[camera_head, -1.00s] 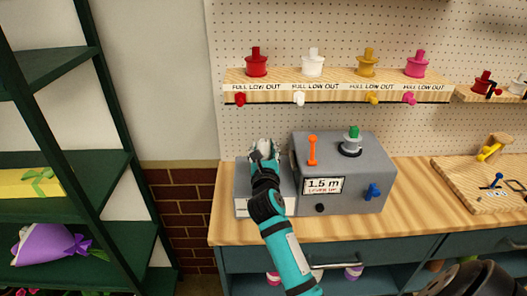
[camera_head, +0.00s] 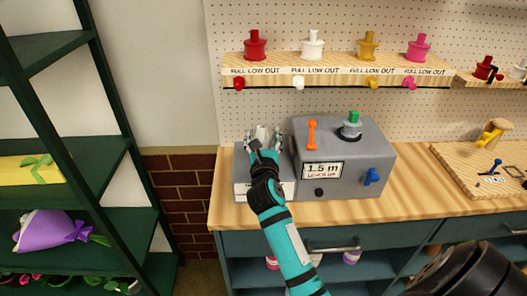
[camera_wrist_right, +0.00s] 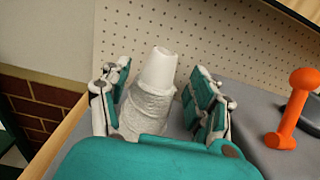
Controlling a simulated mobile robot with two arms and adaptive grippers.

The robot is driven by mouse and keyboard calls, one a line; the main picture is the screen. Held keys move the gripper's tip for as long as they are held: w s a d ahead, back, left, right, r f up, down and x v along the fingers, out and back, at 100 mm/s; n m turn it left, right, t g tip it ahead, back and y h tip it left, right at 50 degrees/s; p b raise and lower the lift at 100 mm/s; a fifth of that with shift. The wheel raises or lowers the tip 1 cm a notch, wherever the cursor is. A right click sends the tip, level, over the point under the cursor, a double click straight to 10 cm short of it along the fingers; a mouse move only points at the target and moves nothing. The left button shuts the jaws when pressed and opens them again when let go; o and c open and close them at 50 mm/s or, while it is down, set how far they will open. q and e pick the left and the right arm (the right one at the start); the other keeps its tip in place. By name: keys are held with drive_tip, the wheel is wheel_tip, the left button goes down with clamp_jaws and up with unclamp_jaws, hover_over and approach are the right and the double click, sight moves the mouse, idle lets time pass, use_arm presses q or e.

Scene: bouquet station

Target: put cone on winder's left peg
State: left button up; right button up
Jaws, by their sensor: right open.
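The cone (camera_wrist_right: 150,108) is white, with a smooth tapered top and a rougher grey-white wound lower part. In the right wrist view it stands between the spread fingers of my right gripper (camera_wrist_right: 162,88), with gaps showing beside its upper part. In the head view my right gripper (camera_head: 263,143) is open at the low left part of the grey winder (camera_head: 335,150), with the cone's white top (camera_head: 262,132) between its fingers. The cone's base and the left peg are hidden, so I cannot see how they meet. My left gripper is not in view.
The winder has an orange lever (camera_head: 311,135), a green-topped spindle (camera_head: 352,125) and a blue knob (camera_head: 371,177). A shelf (camera_head: 340,70) with several coloured spools hangs above. A wooden board (camera_head: 480,175) lies at right. A dark green rack (camera_head: 105,90) stands left.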

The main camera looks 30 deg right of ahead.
drive_tip(key=b+v, duration=0.2)
drive_tip(key=v, duration=0.8)
drive_tip(key=shift+s+a, duration=0.2)
drive_tip(key=shift+s, duration=0.1)
